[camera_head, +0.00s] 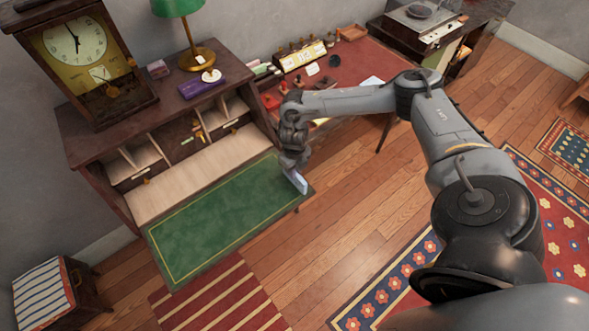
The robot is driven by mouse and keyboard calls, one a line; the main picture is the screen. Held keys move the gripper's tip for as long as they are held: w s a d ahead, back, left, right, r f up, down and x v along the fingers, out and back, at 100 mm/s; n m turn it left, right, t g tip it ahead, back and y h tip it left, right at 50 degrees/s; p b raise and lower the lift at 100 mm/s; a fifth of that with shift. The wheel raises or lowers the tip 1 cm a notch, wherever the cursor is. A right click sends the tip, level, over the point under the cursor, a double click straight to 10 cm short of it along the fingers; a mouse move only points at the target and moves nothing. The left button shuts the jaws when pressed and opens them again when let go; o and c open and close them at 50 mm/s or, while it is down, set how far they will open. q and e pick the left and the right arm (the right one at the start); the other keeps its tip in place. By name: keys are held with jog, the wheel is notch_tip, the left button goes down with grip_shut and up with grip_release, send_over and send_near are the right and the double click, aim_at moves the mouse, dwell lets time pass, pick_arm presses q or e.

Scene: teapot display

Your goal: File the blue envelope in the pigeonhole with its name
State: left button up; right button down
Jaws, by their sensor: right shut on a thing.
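My right gripper (293,168) is over the front right corner of the green desk top. It is shut on a thin pale blue piece, seemingly the blue envelope (298,182), which hangs down below the fingers. The gripper hides its upper part, and no name on it can be read. The pigeonholes (142,153) are at the back of the desk, left of the gripper and apart from it. Small labels show on some of them, too small to read. My left gripper is out of view.
The green writing surface (215,215) is bare. A clock (78,50), a purple box (202,88) and a green lamp (197,55) stand on the desk's top. A red-topped table (345,62) with small objects stands behind my right arm.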

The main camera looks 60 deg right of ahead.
jog(key=shift+f, duration=0.25)
jog(key=c, duration=1)
grip_release()
jog(key=shift+r+p, duration=0.75)
jog(key=shift+r, duration=4.7)
